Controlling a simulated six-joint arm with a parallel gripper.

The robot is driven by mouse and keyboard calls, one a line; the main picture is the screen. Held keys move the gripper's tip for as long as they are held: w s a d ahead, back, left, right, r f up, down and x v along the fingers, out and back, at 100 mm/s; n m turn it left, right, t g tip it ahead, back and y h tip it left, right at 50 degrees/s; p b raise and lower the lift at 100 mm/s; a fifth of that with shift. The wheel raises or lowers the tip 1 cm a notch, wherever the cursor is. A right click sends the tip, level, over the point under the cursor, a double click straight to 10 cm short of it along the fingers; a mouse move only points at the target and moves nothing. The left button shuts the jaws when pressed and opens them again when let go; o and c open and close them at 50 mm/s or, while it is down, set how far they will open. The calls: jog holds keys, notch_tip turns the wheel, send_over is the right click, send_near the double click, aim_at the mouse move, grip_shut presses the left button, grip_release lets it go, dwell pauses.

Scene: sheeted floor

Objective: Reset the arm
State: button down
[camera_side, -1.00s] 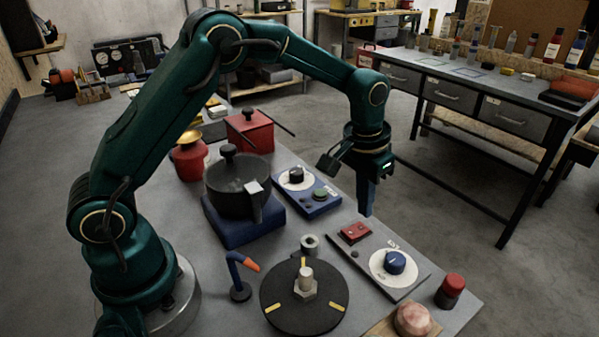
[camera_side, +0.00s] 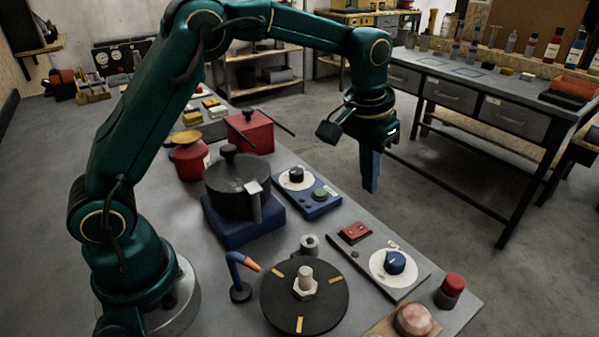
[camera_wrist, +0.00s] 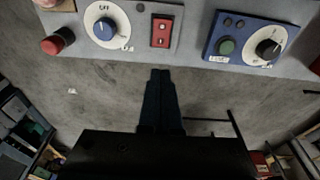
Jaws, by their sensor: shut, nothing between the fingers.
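My gripper (camera_side: 371,188) hangs pointing down, past the right edge of the grey work table, over the open floor. Its fingers are together with nothing between them. In the wrist view the shut fingers (camera_wrist: 161,76) point toward the table edge, just short of a red switch. My arm arches over the table from its base at the lower left of the side view.
On the table are a black turntable (camera_side: 270,300) with a nut, a dial panel (camera_side: 397,283), a blue control box (camera_side: 325,207), a dark pot (camera_side: 232,185) and a red button (camera_side: 451,287). A drawer bench (camera_side: 510,116) stands behind. Floor between is clear.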

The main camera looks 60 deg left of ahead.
jog(key=s+a+r+t, duration=0.2)
jog(key=s+r+t, duration=0.1)
jog(key=s+r, duration=0.7)
jog(key=s+f, duration=0.5)
jog(key=s, duration=0.6)
jog(key=shift+s+a, duration=0.2)
jog(key=shift+a, duration=0.25)
